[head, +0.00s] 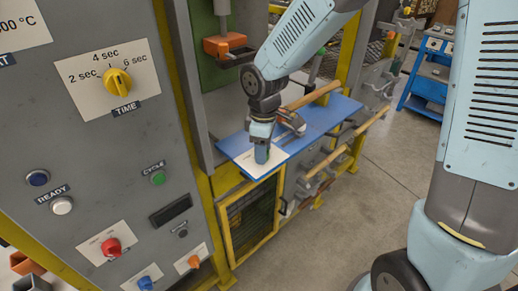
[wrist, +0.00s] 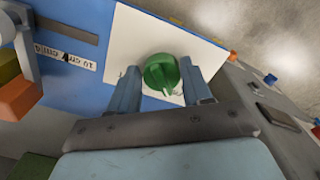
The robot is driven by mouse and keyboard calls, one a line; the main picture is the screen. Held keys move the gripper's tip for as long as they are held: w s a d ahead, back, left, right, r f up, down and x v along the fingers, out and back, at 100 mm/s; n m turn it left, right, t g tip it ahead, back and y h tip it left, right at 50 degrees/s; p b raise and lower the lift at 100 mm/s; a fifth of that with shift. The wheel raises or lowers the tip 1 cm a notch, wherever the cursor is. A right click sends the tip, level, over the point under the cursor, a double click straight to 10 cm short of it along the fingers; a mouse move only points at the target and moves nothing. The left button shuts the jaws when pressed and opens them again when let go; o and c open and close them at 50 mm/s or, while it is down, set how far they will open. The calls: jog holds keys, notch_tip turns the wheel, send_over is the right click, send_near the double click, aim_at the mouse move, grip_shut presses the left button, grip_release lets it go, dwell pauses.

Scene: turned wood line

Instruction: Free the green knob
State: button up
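The green knob (wrist: 162,73) sits on a white plate (wrist: 200,48) on a blue panel (wrist: 87,18) in the wrist view. My gripper (wrist: 161,80) has its two fingers spread, one on each side of the knob. The knob lies between and just beyond the fingertips, and a firm hold on it does not show. In the head view my gripper (head: 262,155) points down at the near corner of the blue panel (head: 315,124). It hides the green knob there.
A grey control box (head: 90,120) with a yellow timer dial (head: 118,82), red knob (head: 112,247) and blue knob (head: 145,283) stands on the left. A wooden-handled tool (head: 312,95) crosses the panel behind my gripper. Open floor (head: 400,170) lies to the right.

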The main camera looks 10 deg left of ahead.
jog(key=o, duration=0.3)
jog(key=shift+o, duration=0.2)
notch_tip(320, 180, up, 14)
jog(key=shift+f, duration=0.15)
dwell(0.3)
jog(key=shift+d, duration=0.15)
jog(key=s+d+r+m+t, duration=0.1)
jog(key=d+r+m, duration=0.25)
jog(key=d, duration=0.35)
jog(key=s+d+r+m+t, duration=0.1)
jog(key=d+r+m+t, duration=0.2)
jog(key=d, duration=0.5)
jog(key=s+d+r+m+t, duration=0.1)
jog(key=s+d+r+m, duration=0.1)
jog(key=s+d+m, duration=0.7)
jog(key=d+m, duration=0.1)
jog(key=d, duration=0.4)
jog(key=shift+s+r+t, duration=0.15)
jog(key=shift+s+t, duration=0.1)
jog(key=shift+t, duration=0.05)
